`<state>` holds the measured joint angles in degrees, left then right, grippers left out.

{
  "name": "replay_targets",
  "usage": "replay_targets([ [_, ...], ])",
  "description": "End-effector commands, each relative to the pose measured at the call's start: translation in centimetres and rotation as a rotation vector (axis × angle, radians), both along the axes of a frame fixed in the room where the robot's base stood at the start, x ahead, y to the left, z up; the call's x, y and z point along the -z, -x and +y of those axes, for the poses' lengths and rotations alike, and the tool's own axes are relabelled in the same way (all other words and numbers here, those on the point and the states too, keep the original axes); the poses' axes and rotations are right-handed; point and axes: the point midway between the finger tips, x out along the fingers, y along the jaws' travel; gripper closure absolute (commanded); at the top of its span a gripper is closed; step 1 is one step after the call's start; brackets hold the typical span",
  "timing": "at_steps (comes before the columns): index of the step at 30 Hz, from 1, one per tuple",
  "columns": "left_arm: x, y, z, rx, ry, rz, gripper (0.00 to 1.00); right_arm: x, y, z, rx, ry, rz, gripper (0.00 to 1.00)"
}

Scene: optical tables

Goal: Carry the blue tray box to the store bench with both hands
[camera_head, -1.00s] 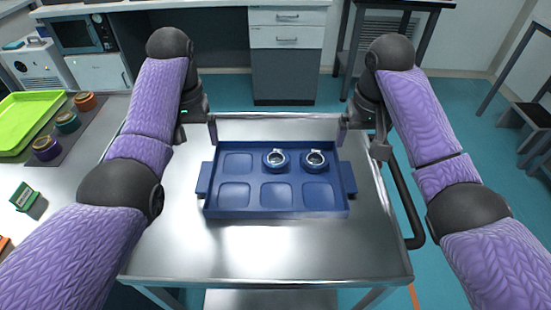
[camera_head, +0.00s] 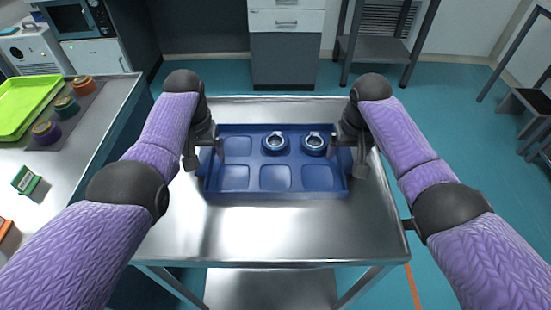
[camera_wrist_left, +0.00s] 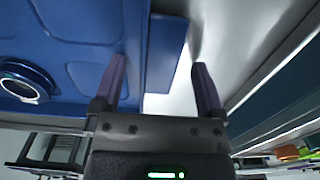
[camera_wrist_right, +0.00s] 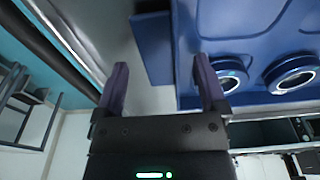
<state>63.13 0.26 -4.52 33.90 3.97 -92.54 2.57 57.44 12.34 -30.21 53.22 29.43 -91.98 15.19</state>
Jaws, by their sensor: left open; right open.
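The blue tray box (camera_head: 276,193) lies flat on a steel cart top (camera_head: 280,232). It has several shallow square pockets and a tab handle on its left and right sides. Two round metal-and-blue rings (camera_head: 275,142) (camera_head: 314,142) sit in back-row pockets. My left gripper (camera_head: 205,155) is open at the tray's left side. In the left wrist view the left handle (camera_wrist_left: 167,50) shows between its fingers. My right gripper (camera_head: 347,157) is open at the right side. In the right wrist view the right handle (camera_wrist_right: 151,48) shows between its fingers. No grip is visible.
At left, a side bench (camera_head: 85,170) carries a lime-green tray (camera_head: 28,105), several coloured jars (camera_head: 65,106) and a green card (camera_head: 26,180). A drawer cabinet (camera_head: 285,50) and a dark table frame (camera_head: 385,45) stand behind. Open floor (camera_head: 470,130) lies to the right.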

Motion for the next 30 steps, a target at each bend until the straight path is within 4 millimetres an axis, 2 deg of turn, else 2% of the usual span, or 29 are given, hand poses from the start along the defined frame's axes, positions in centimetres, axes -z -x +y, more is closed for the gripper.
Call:
replay_targets([
  [7, 0.05, 0.0, -0.01, 0.0, 0.0, 0.0, 0.09, 0.06, -0.01, 0.01, 0.0, 0.0, 0.0, 0.09],
  [8, 0.05, 0.0, -0.02, 0.0, 0.0, 0.0, 0.13, 0.06, -0.01, 0.01, 0.0, 0.0, 0.0, 0.13],
  [20, 0.03, 0.0, -0.01, 0.0, 0.0, 0.0, 0.98, 0.03, -0.01, 0.0, 0.0, 0.0, 0.0, 0.98],
  [21, 0.03, 0.01, -0.01, 0.0, 0.0, 0.0, 1.0, 0.03, -0.01, 0.0, 0.0, 0.0, 0.0, 1.0],
  [30, -0.06, -0.01, -0.01, 0.0, 0.001, 0.0, 1.0, -0.06, -0.03, 0.0, 0.0, 0.0, -0.001, 1.0],
])
